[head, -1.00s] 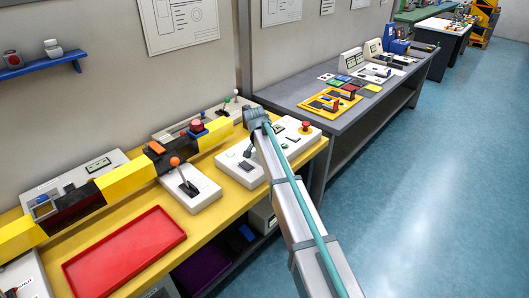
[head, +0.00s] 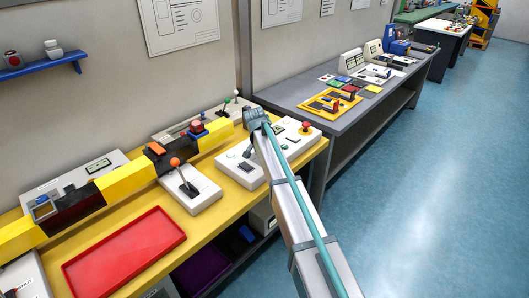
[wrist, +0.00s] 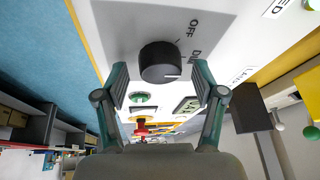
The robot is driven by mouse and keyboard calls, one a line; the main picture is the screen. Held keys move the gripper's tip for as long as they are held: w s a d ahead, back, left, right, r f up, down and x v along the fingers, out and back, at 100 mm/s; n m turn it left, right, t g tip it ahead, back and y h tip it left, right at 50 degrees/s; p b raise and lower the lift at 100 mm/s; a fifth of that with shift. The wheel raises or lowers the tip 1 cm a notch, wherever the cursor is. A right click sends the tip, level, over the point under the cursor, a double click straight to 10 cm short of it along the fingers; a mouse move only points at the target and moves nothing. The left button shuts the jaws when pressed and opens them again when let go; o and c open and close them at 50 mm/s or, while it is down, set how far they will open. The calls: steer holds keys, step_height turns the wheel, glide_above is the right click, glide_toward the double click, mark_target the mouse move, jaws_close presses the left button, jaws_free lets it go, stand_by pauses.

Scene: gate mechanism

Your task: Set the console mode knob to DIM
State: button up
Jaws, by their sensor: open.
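The console mode knob (wrist: 160,62) is a round black knob with a white pointer line, on a light panel in the wrist view. The labels OFF (wrist: 194,27) and DIM (wrist: 195,54) are printed to its right; my right finger partly covers DIM. The pointer line is toward the lower right of the knob; I cannot tell exactly which label it matches. My gripper (wrist: 160,86) is open, one finger on each side of the knob, with gaps visible. In the head view my arm partly hides the white console (head: 234,166) and the knob cannot be made out.
A red button (head: 306,126) is on the console's right side. A lever box (head: 193,199) with an orange-tipped lever stands to the left. A red tray (head: 125,250) lies on the yellow bench (head: 222,212). A grey table (head: 300,88) with other devices stands beyond.

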steer(key=v, duration=1.2)
steer(key=s+d+f+n+g, duration=0.2)
steer(key=s+d+f, duration=1.05)
steer(key=f, duration=0.25)
steer(key=s+d+f+n+g, duration=0.2)
steer(key=s+d+f, duration=0.9)
steer(key=s+f, duration=0.25)
steer(key=s+d+f+g, duration=0.1)
steer(key=s+f+g, duration=0.1)
steer(key=s+f, duration=0.5)
steer(key=s+d+f+n+g+y, duration=0.1)
steer(key=s+f, duration=0.7)
steer(key=s, duration=0.9)
steer(key=s+d+f+g, duration=0.1)
steer(key=s+f+g, duration=0.3)
steer(key=s+f, duration=0.4)
steer(key=s, duration=0.5)
steer(key=shift+d+f, duration=0.2)
steer(key=shift+d, duration=0.15)
steer(key=shift+s, duration=0.1)
